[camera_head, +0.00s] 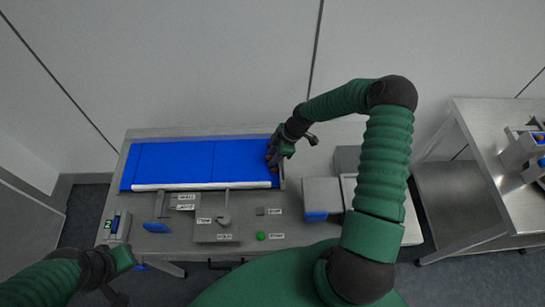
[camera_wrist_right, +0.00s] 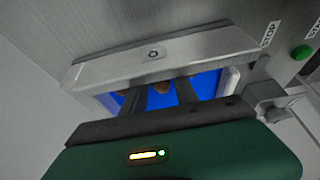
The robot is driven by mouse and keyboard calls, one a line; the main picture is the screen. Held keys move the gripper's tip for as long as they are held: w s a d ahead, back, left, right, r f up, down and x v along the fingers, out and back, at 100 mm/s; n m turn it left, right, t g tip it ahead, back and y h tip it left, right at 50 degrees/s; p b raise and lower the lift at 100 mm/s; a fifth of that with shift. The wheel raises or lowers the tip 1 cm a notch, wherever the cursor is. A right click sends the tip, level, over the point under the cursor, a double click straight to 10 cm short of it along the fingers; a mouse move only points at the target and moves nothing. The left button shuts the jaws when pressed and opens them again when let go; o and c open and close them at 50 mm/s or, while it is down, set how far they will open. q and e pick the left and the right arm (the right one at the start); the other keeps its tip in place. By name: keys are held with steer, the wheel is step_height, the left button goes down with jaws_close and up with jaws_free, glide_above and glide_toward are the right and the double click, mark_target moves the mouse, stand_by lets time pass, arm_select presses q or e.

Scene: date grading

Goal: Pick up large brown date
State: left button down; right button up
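A brown date (camera_wrist_right: 162,87) lies on the blue belt (camera_head: 170,165) at its right end. In the right wrist view it shows between the two dark fingers of my right gripper (camera_wrist_right: 162,95), with the fingers apart and blue belt beside it. Another brown piece (camera_wrist_right: 122,92) shows just left of the left finger. In the head view my right gripper (camera_head: 272,158) is over the belt's right end and a small orange-brown spot shows at its fingers. Date size is hard to judge. My left gripper (camera_head: 118,282) is at the lower left, away from the belt; its fingers are unclear.
A metal end bar (camera_wrist_right: 160,55) runs close by the fingers. A green button (camera_head: 262,236) and labelled plates are on the metal table's front. Grey boxes (camera_head: 322,195) stand right of the belt. A side table (camera_head: 490,125) at far right holds trays.

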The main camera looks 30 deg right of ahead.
steer(key=c, duration=0.5)
steer(key=shift+c, duration=0.2)
